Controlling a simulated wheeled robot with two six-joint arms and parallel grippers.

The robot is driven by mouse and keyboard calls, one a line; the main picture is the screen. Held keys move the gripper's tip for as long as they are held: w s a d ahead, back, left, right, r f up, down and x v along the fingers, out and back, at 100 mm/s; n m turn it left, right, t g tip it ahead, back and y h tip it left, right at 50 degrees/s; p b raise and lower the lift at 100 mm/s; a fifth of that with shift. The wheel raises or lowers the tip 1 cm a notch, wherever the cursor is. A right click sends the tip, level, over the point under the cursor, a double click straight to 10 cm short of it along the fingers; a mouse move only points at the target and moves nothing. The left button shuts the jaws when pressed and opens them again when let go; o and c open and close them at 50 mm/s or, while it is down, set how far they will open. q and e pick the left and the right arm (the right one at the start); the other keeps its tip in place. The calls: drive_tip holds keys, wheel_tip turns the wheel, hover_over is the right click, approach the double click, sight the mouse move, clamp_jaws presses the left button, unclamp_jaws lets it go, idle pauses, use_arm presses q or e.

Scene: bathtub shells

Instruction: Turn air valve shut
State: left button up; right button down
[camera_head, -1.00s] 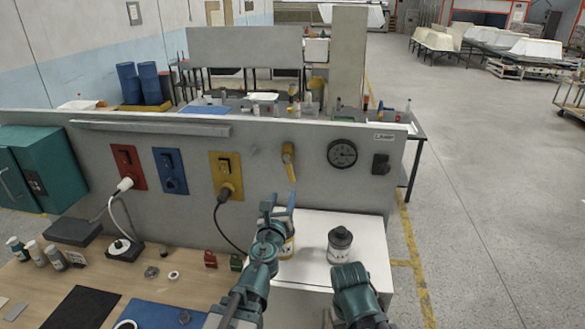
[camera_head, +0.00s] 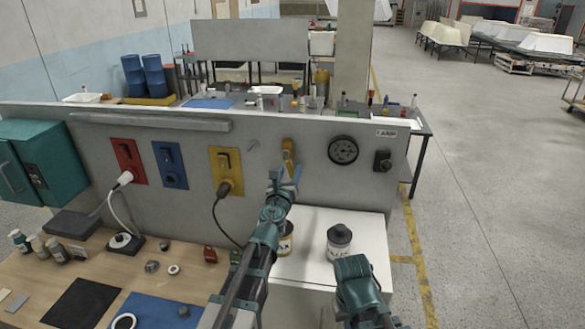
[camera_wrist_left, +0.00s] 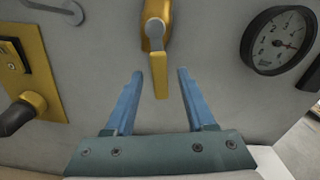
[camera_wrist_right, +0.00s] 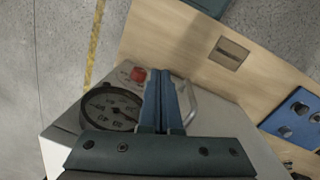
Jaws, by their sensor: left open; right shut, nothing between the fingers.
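The yellow air valve (camera_head: 288,148) is on the grey panel, left of the round gauge. In the left wrist view its yellow lever (camera_wrist_left: 160,78) points straight down from the valve body (camera_wrist_left: 154,28). My left gripper (camera_head: 286,174) is just below and in front of the valve. It is open, and its blue fingers (camera_wrist_left: 160,72) stand on either side of the lever's lower end, with a gap visible on both sides. My right gripper (camera_wrist_right: 160,74) is shut and empty. In the head view my right wrist is low, over the white cabinet's front, with its fingers hidden.
A black gauge (camera_head: 343,150) and a dark switch (camera_head: 383,160) sit right of the valve. A yellow socket plate (camera_head: 226,160) with a plugged cable is to its left.

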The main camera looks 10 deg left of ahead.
use_arm(q)
drive_tip(key=shift+w, duration=1.2)
clamp_jaws()
idle(0.5)
